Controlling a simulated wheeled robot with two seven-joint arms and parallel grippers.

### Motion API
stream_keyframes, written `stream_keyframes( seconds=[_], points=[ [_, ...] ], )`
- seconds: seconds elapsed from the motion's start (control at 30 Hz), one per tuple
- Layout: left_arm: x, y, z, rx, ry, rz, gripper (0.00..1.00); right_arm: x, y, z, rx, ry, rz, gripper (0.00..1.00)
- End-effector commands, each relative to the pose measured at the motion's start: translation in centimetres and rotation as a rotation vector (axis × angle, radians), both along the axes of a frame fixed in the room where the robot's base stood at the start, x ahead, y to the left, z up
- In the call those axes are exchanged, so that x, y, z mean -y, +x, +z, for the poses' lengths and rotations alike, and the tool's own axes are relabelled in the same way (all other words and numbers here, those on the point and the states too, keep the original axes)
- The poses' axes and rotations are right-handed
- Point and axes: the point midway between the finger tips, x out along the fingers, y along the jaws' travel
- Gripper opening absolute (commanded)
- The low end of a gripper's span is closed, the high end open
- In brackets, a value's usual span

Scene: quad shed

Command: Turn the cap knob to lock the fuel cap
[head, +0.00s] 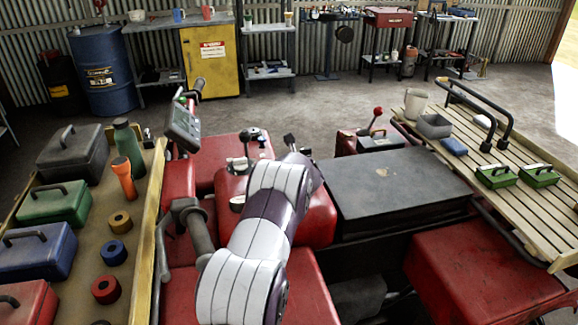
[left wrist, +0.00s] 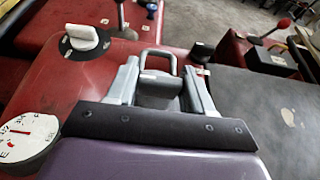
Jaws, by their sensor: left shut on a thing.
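My left gripper (left wrist: 160,88) is low over the red tank, its two grey fingers closed on a dark grey piece (left wrist: 158,92), which I take to be the fuel cap knob. A bare metal loop (left wrist: 159,54) rises just beyond it. The fingers hide much of the cap, so its turn angle cannot be told. A white knob on a black marked disc (left wrist: 84,37) sits on the red body to the left, apart from the gripper. My right gripper is in neither view.
A fuel gauge (left wrist: 30,138) is left of the gripper. A black block (left wrist: 203,50) stands close on its right. A red-ball lever (head: 378,112) and flat black box (head: 395,185) lie further right. Loaded wooden racks (head: 110,230) (head: 545,215) flank the vehicle.

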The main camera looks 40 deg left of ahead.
Motion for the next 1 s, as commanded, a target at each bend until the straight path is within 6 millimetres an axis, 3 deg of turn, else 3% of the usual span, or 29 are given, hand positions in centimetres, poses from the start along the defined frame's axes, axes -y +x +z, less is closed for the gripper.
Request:
stream_keyframes(
  seconds=[0.2,0.23,0.3,0.67,1.0],
  points=[
    [0.0,0.0,0.0,-0.002,0.002,-0.001,0.21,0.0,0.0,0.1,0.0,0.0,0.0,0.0],
    [0.0,0.0,0.0,-0.001,0.001,-0.001,0.58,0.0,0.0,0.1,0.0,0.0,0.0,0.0],
    [0.0,0.0,0.0,-0.001,0.001,-0.001,0.72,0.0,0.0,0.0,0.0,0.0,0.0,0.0],
    [0.4,-0.3,0.3,0.001,0.002,0.0,0.72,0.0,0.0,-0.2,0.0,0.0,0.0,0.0],
    [5.9,-4.8,3.0,0.003,0.002,-0.002,0.72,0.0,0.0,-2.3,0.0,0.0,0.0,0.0]
  ],
)
